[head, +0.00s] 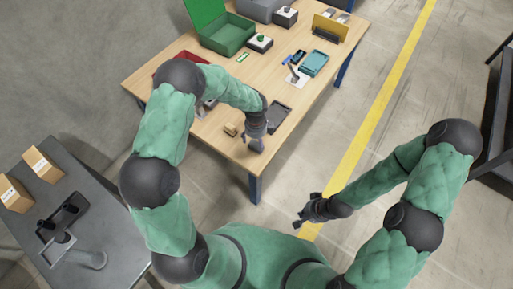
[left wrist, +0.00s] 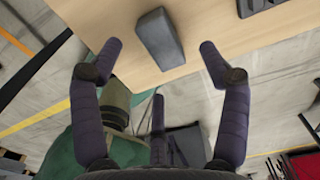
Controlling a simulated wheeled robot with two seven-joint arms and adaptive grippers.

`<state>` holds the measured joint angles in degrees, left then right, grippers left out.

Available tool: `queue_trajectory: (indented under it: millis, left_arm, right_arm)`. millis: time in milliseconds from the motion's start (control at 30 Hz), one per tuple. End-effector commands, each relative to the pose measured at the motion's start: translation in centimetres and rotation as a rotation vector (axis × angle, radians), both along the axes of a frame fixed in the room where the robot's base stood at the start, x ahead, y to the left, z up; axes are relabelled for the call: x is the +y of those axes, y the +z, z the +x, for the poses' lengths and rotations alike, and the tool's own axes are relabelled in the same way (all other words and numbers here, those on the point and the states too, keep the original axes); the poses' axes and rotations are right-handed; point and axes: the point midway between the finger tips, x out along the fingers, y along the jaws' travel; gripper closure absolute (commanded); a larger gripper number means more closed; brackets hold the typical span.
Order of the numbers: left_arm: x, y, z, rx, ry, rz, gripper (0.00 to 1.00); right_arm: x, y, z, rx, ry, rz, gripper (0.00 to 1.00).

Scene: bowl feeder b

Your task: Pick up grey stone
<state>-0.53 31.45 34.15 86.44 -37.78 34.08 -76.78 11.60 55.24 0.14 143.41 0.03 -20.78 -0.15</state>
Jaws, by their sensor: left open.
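The grey stone (left wrist: 160,38) is a dark grey oblong block lying on the wooden table. In the left wrist view it lies ahead of and between the fingertips of my left gripper (left wrist: 158,52), which is open and empty. In the head view my left gripper (head: 256,143) is over the table's near corner. I cannot make out the stone there; the gripper and arm seem to cover it.
On the wooden table (head: 185,48), a dark tray (head: 279,117) and a small tan block (head: 230,129) lie near my left gripper. A green bin (head: 228,34), a teal box (head: 314,63) and a yellow holder (head: 328,28) stand farther back. A grey side table (head: 98,229) is at left.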

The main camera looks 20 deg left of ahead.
Motion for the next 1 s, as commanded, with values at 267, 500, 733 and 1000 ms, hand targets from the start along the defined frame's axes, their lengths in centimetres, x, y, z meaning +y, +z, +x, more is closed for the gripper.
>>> queue_trajectory:
  millis: [267,500,733,1000]
  left_arm:
    - [0.3,-2.9,-0.3,0.002,0.002,0.000,0.24]
    - [0.3,-5.2,-0.2,-0.001,0.002,0.000,0.24]
    - [0.3,-5.0,-0.2,-0.001,0.002,0.000,0.35]
    - [0.3,-5.0,-0.2,-0.001,0.002,0.000,0.91]
  right_arm:
    - [0.0,-1.9,0.0,0.000,0.000,0.000,1.00]
    - [0.0,-2.9,0.0,0.000,0.000,0.000,1.00]
    - [0.0,-2.8,0.0,0.000,0.000,0.000,1.00]
    - [0.0,-2.8,0.0,0.000,0.000,0.000,1.00]
